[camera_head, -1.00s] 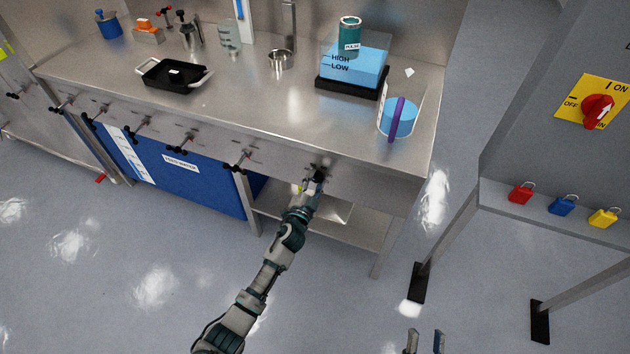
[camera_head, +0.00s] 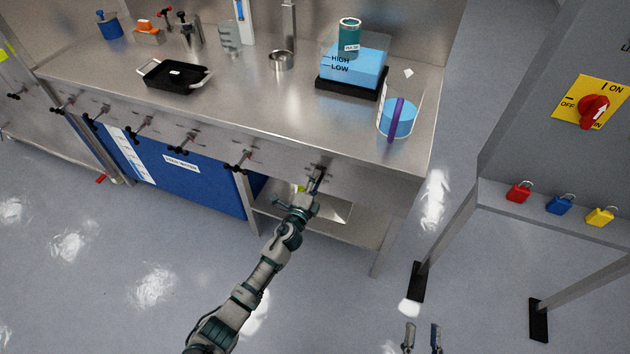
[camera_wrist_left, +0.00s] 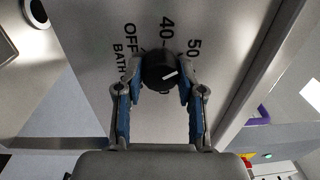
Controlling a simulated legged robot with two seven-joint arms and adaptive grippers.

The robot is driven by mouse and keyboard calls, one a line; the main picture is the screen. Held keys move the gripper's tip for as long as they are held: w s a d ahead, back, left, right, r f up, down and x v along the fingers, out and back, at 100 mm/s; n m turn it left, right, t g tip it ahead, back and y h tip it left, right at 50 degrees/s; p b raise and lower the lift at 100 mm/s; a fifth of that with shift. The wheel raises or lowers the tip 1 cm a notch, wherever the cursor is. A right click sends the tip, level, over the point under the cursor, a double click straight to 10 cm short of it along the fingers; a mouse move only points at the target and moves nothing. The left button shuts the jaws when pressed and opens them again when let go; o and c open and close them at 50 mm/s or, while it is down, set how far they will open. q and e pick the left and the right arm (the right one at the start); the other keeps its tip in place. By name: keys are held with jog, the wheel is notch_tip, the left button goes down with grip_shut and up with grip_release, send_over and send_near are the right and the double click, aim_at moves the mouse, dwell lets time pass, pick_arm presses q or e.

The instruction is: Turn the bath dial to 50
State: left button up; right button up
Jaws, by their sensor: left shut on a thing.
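The bath dial (camera_wrist_left: 158,68) is a round black knob on the steel bench front. In the left wrist view its white mark points right and slightly up, roughly toward the printed 50 (camera_wrist_left: 193,48). The printed 40 (camera_wrist_left: 167,35) is above the knob, and OFF (camera_wrist_left: 130,38) and BATH are at upper left. My left gripper (camera_head: 318,174) is at the bench front and hides the dial in the head view. In the wrist view its blue-padded fingers are shut on both sides of the knob. My right gripper (camera_head: 422,336) is low in the head view, its fingers apart and empty.
The bench (camera_head: 240,105) carries a blue water bath (camera_head: 355,65), a beaker (camera_head: 400,120) of blue liquid and a black tray (camera_head: 172,78). Several valve handles line its front. At right stands a panel with a red switch (camera_head: 594,110) and padlocks. Open floor lies in front.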

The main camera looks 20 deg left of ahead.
pick_arm(q)
jog(key=shift+s+d+f+m, duration=0.1)
jog(key=shift+d+f+m, duration=0.1)
jog(key=shift+f+m, duration=0.2)
jog(key=o, duration=1.1)
jog(key=shift+c, duration=0.2)
jog(key=shift+o, duration=0.4)
jog(key=shift+r, duration=0.15)
jog(key=s, duration=1.1)
jog(key=shift+s+a+f, duration=0.3)
jog(key=shift+s+f, duration=0.05)
jog(key=shift+s, duration=0.05)
